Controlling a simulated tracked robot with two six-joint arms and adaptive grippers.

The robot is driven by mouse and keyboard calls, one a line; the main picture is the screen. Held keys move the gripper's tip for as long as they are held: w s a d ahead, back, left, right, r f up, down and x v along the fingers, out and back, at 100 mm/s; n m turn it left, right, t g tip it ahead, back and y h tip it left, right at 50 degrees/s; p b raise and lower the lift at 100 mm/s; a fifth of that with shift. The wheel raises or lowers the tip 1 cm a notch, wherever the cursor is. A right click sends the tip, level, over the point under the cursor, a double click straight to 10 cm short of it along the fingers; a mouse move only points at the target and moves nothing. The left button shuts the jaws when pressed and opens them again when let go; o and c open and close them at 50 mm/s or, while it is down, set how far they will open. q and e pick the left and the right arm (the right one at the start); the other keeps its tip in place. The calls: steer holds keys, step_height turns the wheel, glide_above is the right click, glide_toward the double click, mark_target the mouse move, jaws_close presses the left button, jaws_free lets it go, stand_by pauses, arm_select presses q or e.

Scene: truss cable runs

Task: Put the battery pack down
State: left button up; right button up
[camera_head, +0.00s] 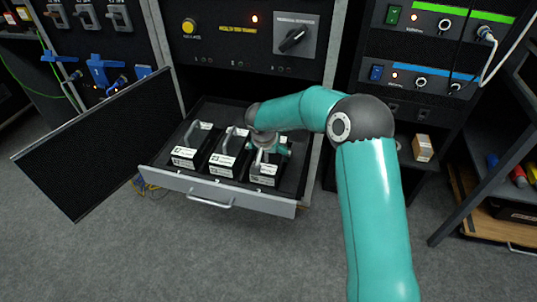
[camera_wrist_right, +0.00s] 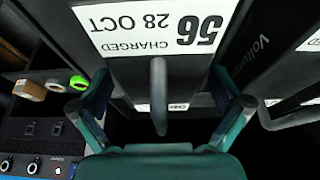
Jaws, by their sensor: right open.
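An open drawer (camera_head: 225,196) holds three black battery packs with grey handles and white labels. They are the left pack (camera_head: 190,147), the middle pack (camera_head: 228,153) and the right pack (camera_head: 264,176), side by side. My right gripper (camera_head: 268,152) is over the right pack and hides part of it. In the wrist view this pack's label (camera_wrist_right: 155,28) reads 56, charged 28 Oct. The open fingers of my right gripper (camera_wrist_right: 162,108) stand on both sides of its handle (camera_wrist_right: 159,95), apart from it. My left gripper is not in view.
A dark open door panel (camera_head: 95,150) stands left of the drawer. A control panel with a yellow button (camera_head: 188,26) and a rotary switch (camera_head: 294,38) is above. A shelf with a small box (camera_head: 423,148) is at the right. The floor in front is clear.

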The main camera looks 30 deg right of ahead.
steer(key=shift+r, duration=0.1)
steer(key=p+v, duration=0.1)
steer(key=v, duration=1.1)
